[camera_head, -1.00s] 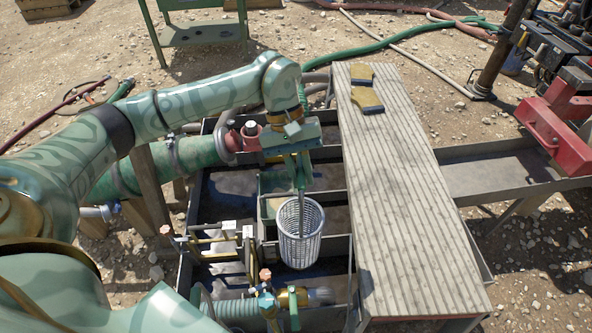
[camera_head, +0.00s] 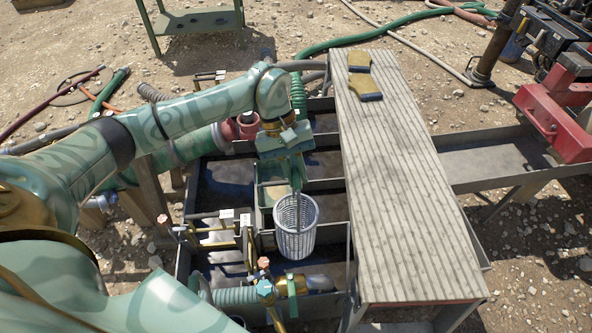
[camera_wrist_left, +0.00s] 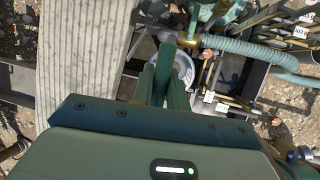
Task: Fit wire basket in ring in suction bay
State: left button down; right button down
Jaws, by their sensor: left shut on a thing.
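The wire basket (camera_head: 296,228) is a pale, tapered mesh bucket, hanging about upright over the dark metal tank (camera_head: 215,182). My left gripper (camera_head: 297,182) is shut on it from above, at a thin upright part that runs down into the basket. In the left wrist view, the basket (camera_wrist_left: 184,68) shows only in part behind the shut fingers (camera_wrist_left: 165,72). I cannot make out the ring or clearly tell which compartment is the suction bay. The space beneath the basket is hidden by it. My right gripper is not in view.
A grey plank walkway (camera_head: 405,190) lies just right of the basket, with yellow-brown gloves (camera_head: 364,80) on its far end. Brass valves and pipes (camera_head: 240,235) stand left of the basket. A ribbed hose with a brass coupling (camera_head: 290,285) lies in front.

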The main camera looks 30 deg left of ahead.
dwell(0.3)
